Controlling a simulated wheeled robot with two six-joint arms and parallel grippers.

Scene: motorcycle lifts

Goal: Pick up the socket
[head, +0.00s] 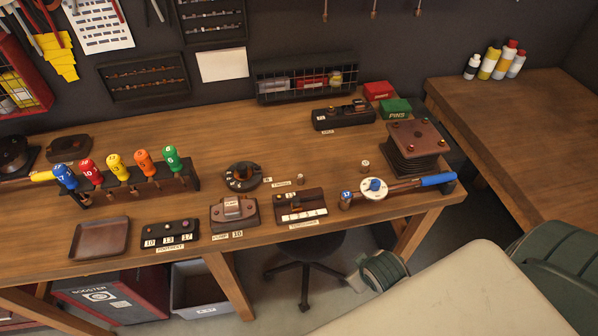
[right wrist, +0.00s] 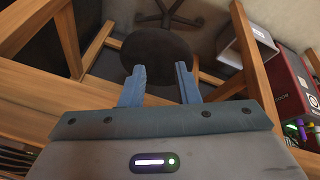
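Small metal cylinders that look like sockets stand on the wooden workbench (head: 215,125) in the head view. One socket (head: 365,166) stands left of the dark ribbed block. Another (head: 345,201), beside a blue 17 tag, is at the left end of the blue-handled wrench (head: 437,180); I cannot tell if they are joined. A smaller one (head: 301,179) stands by a label near the round black holder (head: 242,177). My right gripper (right wrist: 160,68) is open and empty in the right wrist view, with the floor and stool beyond its fingers. My left gripper is not in view.
The ribbed block (head: 416,139) stands at the bench's right end. A numbered tray (head: 170,234), a brown tray (head: 99,238) and a rack of coloured screwdrivers (head: 130,186) fill the left side. A stool (right wrist: 155,55) is under the bench.

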